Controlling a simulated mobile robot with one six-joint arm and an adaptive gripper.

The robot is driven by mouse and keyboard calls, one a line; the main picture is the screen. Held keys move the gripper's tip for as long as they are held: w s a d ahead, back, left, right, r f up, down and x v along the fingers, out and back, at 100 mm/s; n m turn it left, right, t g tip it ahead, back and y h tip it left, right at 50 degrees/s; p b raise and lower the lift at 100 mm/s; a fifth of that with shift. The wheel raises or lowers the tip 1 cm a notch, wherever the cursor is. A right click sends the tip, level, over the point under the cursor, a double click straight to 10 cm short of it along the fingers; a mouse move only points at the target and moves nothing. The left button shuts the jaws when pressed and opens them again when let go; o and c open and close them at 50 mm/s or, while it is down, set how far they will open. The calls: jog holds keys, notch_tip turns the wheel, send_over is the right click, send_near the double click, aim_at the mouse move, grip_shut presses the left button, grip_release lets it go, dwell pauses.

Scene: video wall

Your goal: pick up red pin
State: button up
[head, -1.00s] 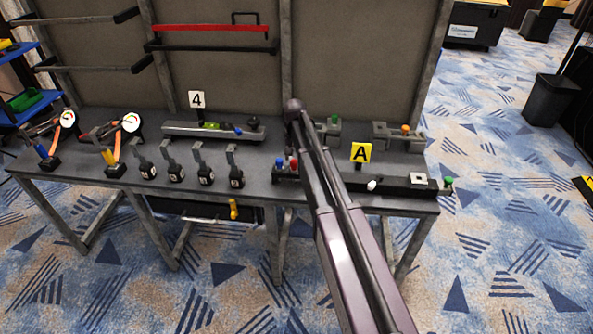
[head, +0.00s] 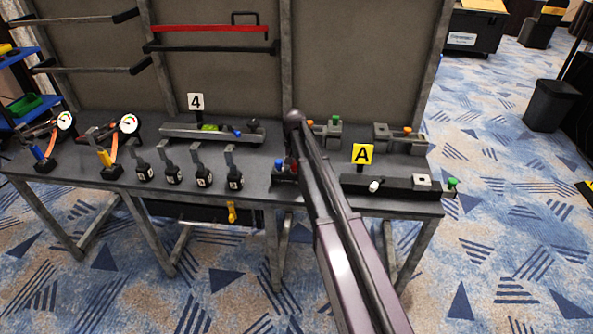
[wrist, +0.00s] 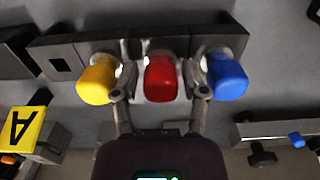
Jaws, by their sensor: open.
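The red pin (wrist: 160,78) stands in the middle of a dark block, between a yellow pin (wrist: 97,80) and a blue pin (wrist: 227,78) in the wrist view. My gripper (wrist: 160,94) is open, with one finger on each side of the red pin, in the gaps beside its neighbours. I cannot tell whether the fingers touch any pin. In the head view the red pin (head: 293,164) shows small beside the blue pin (head: 279,165), close to my arm. My arm hides the yellow pin and my gripper there.
The grey bench (head: 258,190) carries several black switches (head: 204,172) to the left. A yellow "A" sign (head: 362,154) and a dark bar (head: 400,188) are to the right. A panel wall (head: 365,60) rises behind.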

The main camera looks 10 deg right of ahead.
grip_shut()
jog(key=shift+r, duration=0.2)
dwell(0.3)
notch_tip(320, 180, up, 10)
jog(key=p, duration=1)
jog(key=shift+f, duration=0.2)
dwell(0.7)
jog(key=shift+s, duration=0.1)
